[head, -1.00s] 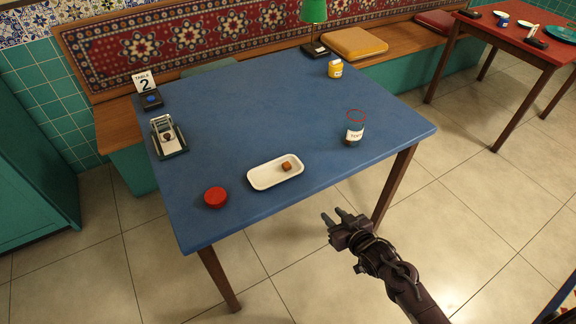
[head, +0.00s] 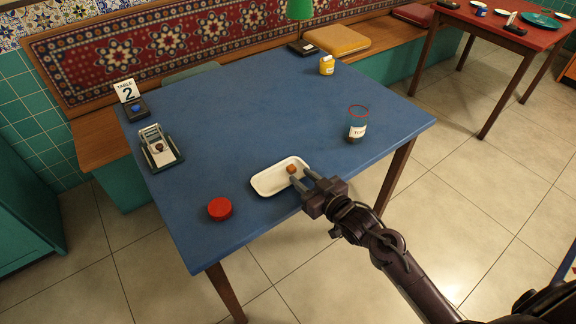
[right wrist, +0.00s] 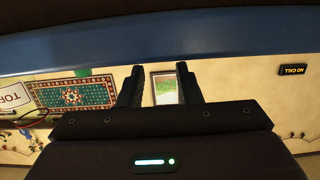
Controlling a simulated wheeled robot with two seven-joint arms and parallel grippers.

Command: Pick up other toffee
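A small brown toffee (head: 291,169) lies on the white tray (head: 262,187) near the front edge of the blue table. My right gripper (head: 300,177) is open, its fingertips at the tray's right part, close to the toffee. I cannot tell whether they touch it. In the right wrist view the two fingers (right wrist: 160,84) are apart with no toffee visible between them. Another small brown piece (head: 159,147) sits in a grey device (head: 165,160) at the table's left. My left gripper is not in view.
A yellow jar (head: 327,66), a green lamp (head: 300,8) and a table sign (head: 128,91) stand farther back. The table's middle is clear.

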